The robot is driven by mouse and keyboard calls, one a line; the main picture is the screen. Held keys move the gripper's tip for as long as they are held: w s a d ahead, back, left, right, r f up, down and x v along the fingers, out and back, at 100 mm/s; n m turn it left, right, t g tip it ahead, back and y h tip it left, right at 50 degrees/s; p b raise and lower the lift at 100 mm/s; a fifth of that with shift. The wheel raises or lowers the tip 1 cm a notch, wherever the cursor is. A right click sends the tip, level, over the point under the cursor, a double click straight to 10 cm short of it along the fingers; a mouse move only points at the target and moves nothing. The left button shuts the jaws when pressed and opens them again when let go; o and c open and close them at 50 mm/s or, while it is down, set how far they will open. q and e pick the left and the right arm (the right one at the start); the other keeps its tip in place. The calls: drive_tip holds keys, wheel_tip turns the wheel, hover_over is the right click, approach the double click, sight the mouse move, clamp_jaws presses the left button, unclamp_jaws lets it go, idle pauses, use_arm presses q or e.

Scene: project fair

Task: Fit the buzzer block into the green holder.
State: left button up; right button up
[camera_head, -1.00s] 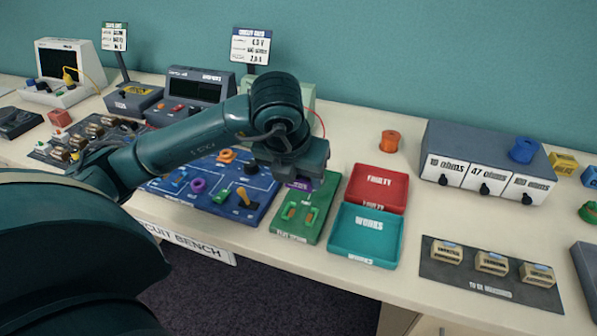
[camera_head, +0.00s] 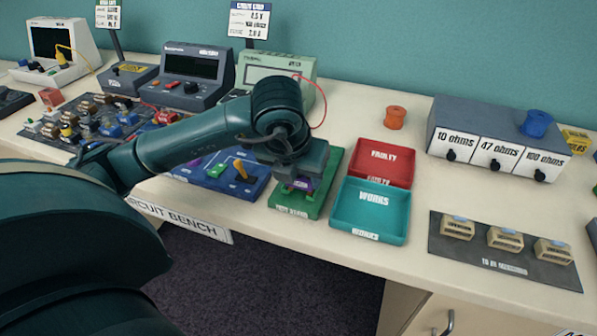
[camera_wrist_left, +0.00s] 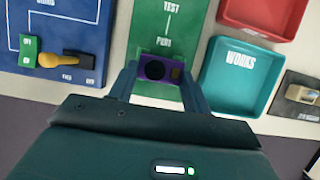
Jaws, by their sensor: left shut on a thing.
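My left gripper (camera_head: 298,187) is shut on the purple buzzer block (camera_head: 303,183), with a finger at each side. In the left wrist view the buzzer block (camera_wrist_left: 154,71) shows a round black disc and sits between the fingertips. The green holder board (camera_head: 319,201) lies on the bench right under the gripper. It also shows in the left wrist view (camera_wrist_left: 150,32), with white lettering on it. The block is over the front part of the board. I cannot tell whether it touches it. The clips there are hidden by the block and gripper. My right gripper is not in view.
A teal tray (camera_head: 345,226) and a red tray (camera_head: 401,178) stand close on the right of the green board. A blue board (camera_head: 247,193) with a yellow-handled switch lies close on its left. A dark mat (camera_head: 470,261) with several blocks lies further right.

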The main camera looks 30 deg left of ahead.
use_arm(q)
drive_tip(key=shift+b, duration=0.75)
idle(1.8)
drive_tip(key=shift+f+b, duration=0.6)
drive_tip(key=shift+b, duration=0.05)
idle(0.7)
drive_tip(key=o, duration=0.8)
drive_tip(key=shift+c, duration=0.6)
drive_tip(key=o, duration=0.4)
drive_tip(key=shift+r, duration=0.35)
drive_tip(key=shift+c, duration=0.2)
drive_tip(key=shift+r+p, duration=2.7)
drive_tip(key=shift+r, duration=1)
drive_tip(key=shift+s, duration=0.1)
